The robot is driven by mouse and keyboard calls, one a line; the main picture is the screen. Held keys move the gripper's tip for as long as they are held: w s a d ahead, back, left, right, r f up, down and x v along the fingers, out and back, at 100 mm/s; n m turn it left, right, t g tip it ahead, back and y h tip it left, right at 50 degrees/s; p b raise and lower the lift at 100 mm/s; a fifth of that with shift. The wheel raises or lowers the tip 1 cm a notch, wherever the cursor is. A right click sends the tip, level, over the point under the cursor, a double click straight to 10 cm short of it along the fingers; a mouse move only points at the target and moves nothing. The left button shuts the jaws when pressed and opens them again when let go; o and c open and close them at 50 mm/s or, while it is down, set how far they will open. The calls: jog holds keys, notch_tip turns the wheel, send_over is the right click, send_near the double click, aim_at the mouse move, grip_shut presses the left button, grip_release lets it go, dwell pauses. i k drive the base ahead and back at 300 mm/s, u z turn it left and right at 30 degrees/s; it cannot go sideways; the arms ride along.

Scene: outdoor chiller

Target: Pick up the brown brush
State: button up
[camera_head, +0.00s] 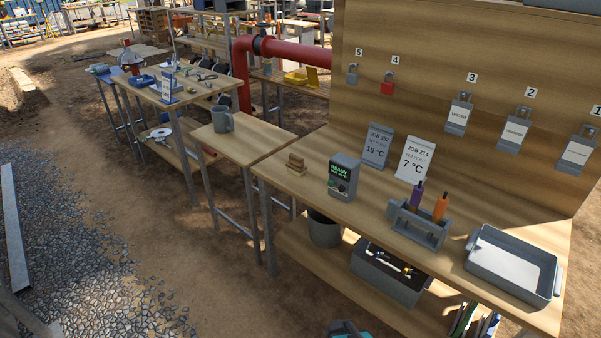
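A small brown, wooden-looking block (296,163) sits on the left end of the long wooden bench (385,232), near its left edge. It has a stepped shape and is the only thing I see that could be the brown brush; its bristles are too small to make out. It stands apart from the grey device to its right. My gripper is not in view. A bit of a grey and teal part, likely my arm, shows at the bottom edge.
Right of the block stand a grey device (344,177) with a green display, two job cards (413,160), a grey caddy (420,228) with purple and orange handled tools and a grey tray (512,267). A smaller table (245,143) with a grey mug (222,119) adjoins left. Gravel ground is open at left.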

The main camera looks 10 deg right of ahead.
aim_at(295, 165)
jog(key=z, duration=0.3)
jog(key=i, duration=0.8)
jog(key=z, duration=0.25)
jog(key=k, duration=0.2)
jog(key=u, duration=3)
